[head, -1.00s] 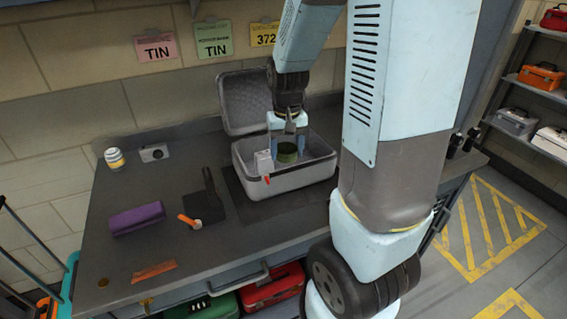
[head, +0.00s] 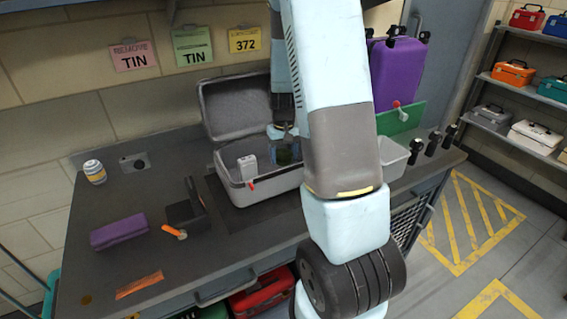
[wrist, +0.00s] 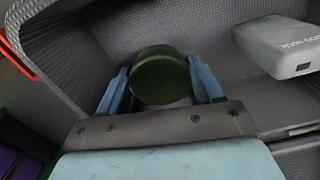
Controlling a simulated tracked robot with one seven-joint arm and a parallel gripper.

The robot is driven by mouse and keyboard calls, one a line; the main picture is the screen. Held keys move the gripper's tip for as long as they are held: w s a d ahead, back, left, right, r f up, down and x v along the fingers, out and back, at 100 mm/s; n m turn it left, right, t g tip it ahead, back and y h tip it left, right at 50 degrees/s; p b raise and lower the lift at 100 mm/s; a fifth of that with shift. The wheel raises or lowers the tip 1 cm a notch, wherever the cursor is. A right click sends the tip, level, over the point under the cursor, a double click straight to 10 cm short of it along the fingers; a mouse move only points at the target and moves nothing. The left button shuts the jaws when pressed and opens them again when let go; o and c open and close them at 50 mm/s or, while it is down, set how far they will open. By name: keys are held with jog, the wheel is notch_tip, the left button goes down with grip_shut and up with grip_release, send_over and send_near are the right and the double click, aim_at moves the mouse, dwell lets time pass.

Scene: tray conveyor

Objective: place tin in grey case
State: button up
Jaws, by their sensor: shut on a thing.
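The grey case (head: 232,187) stands open on the workbench, its lid tipped back toward the wall. The green tin (wrist: 161,76) is between the two blue fingers of my gripper (wrist: 162,88) in the wrist view, and the gripper is shut on it. The tin is inside the case's walls, over the textured grey lining; I cannot tell whether it touches the floor of the case. In the head view the tin (head: 287,152) shows only partly beside my arm, which hides the right part of the case.
A white box (wrist: 283,44) lies in the case beside the tin. On the bench are a purple case (head: 119,231), a can (head: 95,172), a black holder (head: 185,214) and an orange-handled tool (head: 174,231). A white bin (head: 393,158) stands right of my arm.

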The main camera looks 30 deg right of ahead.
aim_at(284, 162)
jog(key=shift+w+d+f, duration=0.15)
jog(key=shift+d+f, duration=0.05)
jog(key=shift+f, duration=0.1)
jog(key=shift+w+f, duration=0.1)
jog(key=shift+f, duration=1.5)
jog(key=o, duration=1.1)
jog(key=shift+f, duration=0.1)
